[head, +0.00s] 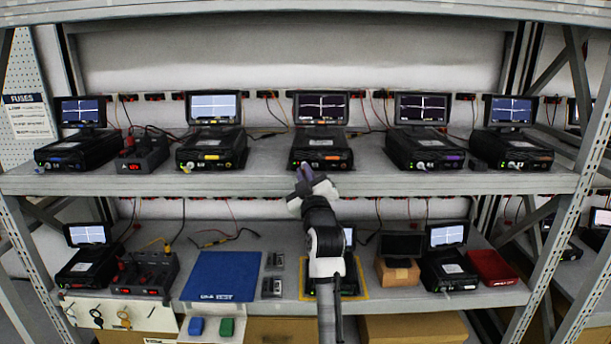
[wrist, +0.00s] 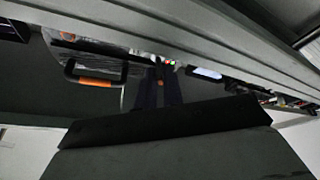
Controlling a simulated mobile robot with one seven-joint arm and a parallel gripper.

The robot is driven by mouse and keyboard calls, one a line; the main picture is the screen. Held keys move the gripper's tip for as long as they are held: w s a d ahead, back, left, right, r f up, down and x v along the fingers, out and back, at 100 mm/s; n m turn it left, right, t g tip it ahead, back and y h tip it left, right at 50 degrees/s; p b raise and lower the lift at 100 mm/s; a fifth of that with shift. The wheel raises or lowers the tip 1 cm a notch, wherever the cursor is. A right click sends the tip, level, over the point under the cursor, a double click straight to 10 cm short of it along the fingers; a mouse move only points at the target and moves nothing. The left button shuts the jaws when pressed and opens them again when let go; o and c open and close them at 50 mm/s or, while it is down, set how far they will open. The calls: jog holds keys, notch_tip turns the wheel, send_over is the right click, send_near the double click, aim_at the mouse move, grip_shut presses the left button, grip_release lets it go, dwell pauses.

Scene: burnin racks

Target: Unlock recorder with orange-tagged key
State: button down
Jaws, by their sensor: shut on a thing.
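My gripper (head: 306,174) is at the front edge of the upper shelf, just below and in front of the middle recorder (head: 321,152). This recorder is black, with a lit screen and an orange mark on its front. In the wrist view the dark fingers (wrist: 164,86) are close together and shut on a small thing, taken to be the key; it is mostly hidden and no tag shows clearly. A black handle with an orange band (wrist: 95,81) is left of the fingers. I cannot tell whether the held thing touches the recorder.
Other recorders stand on both sides, one with a yellow mark (head: 210,150) and one with a purple mark (head: 427,149). The upper shelf edge (head: 240,183) is close to my gripper.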

jog(key=m+h, duration=0.1)
jog(key=m, duration=0.1)
jog(key=m+h, duration=0.1)
jog(key=m, duration=0.1)
jog(key=m+t+h, duration=0.1)
jog(key=m, duration=0.1)
jog(key=shift+a+f+p, duration=0.1)
jog(key=shift+a+p, duration=0.15)
jog(key=shift+p, duration=0.15)
jog(key=shift+a+m+g+h+b, duration=0.1)
jog(key=shift+m+g+h+b, duration=0.25)
jog(key=shift+m+h+b, duration=1.65)
jog(key=shift+m+g+h+b, duration=0.3)
jog(key=shift+m+h, duration=0.3)
jog(key=shift+m, duration=2.95)
jog(key=shift+a+m+g+h+b, duration=0.1)
jog(key=shift+m+g+h+b, duration=0.25)
jog(key=shift+m+h+b, duration=1.65)
jog(key=shift+m+y+p, duration=0.6)
jog(key=shift+m+p, duration=0.25)
jog(key=shift+m, duration=0.2)
jog(key=c, duration=1.9)
grip_release()
jog(key=shift+d, duration=0.1)
